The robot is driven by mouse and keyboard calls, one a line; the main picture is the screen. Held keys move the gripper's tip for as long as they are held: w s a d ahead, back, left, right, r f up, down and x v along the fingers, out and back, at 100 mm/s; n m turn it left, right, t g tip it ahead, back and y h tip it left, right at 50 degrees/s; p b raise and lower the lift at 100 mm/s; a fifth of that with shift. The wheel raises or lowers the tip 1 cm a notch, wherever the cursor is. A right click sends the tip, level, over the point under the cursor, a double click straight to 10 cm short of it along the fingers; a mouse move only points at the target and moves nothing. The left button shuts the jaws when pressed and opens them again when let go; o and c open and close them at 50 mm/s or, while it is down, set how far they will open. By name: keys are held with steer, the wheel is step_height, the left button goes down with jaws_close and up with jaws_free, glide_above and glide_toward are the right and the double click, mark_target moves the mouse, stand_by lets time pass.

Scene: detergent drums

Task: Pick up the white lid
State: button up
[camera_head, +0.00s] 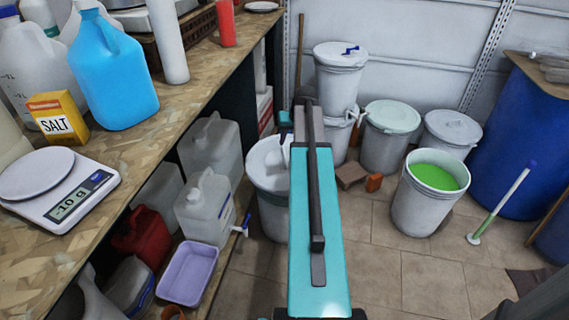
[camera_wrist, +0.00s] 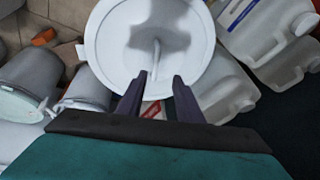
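A round white lid (camera_head: 262,160) sits on a white drum (camera_head: 272,215) beside the bench, partly hidden behind my arm. In the wrist view the white lid (camera_wrist: 112,42) fills the upper middle, with a thin upright handle near its centre and a shadow across it. My gripper (camera_wrist: 160,80) is open, its two dark fingers apart and pointing at the lid, with the handle between them in the picture. Nothing is held. I cannot tell whether the fingers touch the handle. In the head view the fingers are mostly hidden by my arm.
Other lidded drums stand behind, one with a white lid (camera_head: 340,54), one pale green (camera_head: 392,117), one greyish (camera_head: 453,126). An open bucket (camera_head: 424,200) holds green liquid. Jerrycans (camera_head: 205,208) stand under the wooden bench (camera_head: 120,155) at left.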

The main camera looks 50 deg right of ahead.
steer(key=shift+s+d+r, duration=0.25)
steer(key=shift+d+r, duration=0.35)
steer(key=shift+d, duration=0.1)
glide_above(284, 153)
steer(key=s, duration=0.3)
steer(key=shift+a+f+b, duration=0.2)
steer(key=shift+f, duration=1.8)
steer(key=shift+a+f+b, duration=0.15)
steer(key=shift+f+b, duration=0.05)
steer(key=shift+f, duration=1.75)
steer(key=shift+w+b+x, duration=0.1)
steer(key=shift+b+x, duration=0.1)
steer(key=shift+x, duration=1.1)
steer(key=shift+w+b+x, duration=0.15)
steer(key=shift+x, duration=1.15)
steer(key=shift+r, duration=0.1)
